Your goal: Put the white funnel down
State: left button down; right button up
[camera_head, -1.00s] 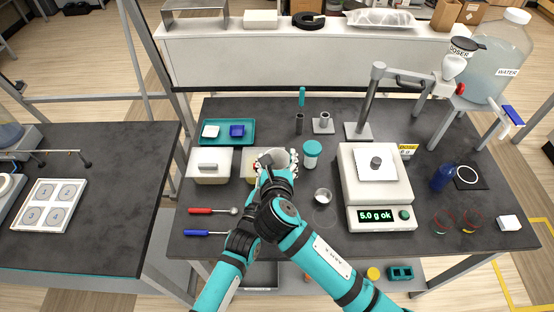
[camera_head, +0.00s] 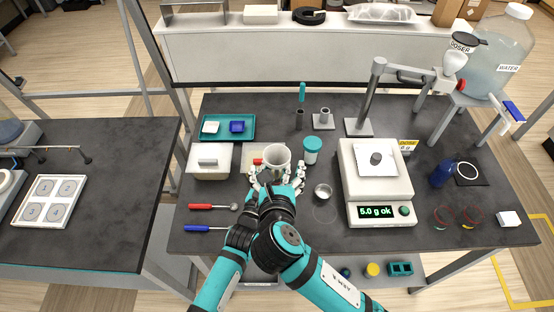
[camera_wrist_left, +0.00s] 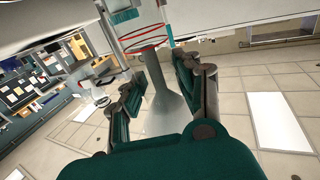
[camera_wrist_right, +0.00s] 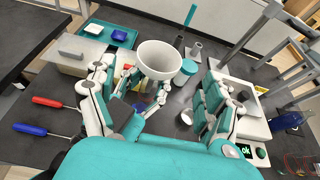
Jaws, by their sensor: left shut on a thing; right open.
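The white funnel (camera_head: 277,155) is mouth up over the front middle-left of the dark table. In the right wrist view the funnel (camera_wrist_right: 166,58) shows its wide bowl. My left gripper (camera_wrist_left: 158,80) is shut on the funnel, whose grey-looking narrow part and flare stand between its fingers. In the head view my left gripper is mostly hidden behind the right one. My right gripper (camera_wrist_right: 160,78) is open, its fingers spread either side of the view, with the funnel beyond them. Whether it touches the funnel, I cannot tell.
A pale board (camera_head: 252,165) lies behind the funnel, and a white box (camera_head: 208,172) stands left. A teal-lidded jar (camera_head: 312,152) and small metal cup (camera_head: 323,191) are close right. The scale (camera_head: 380,195) reads "5.0 g ok". Red (camera_head: 205,206) and blue (camera_head: 205,228) handled tools lie front left.

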jog(key=shift+v, duration=2.35)
jog(key=shift+w, duration=0.1)
pick_arm(q)
jog(key=c, duration=0.8)
grip_release()
jog(key=shift+c, duration=0.2)
jog(key=shift+s, duration=0.1)
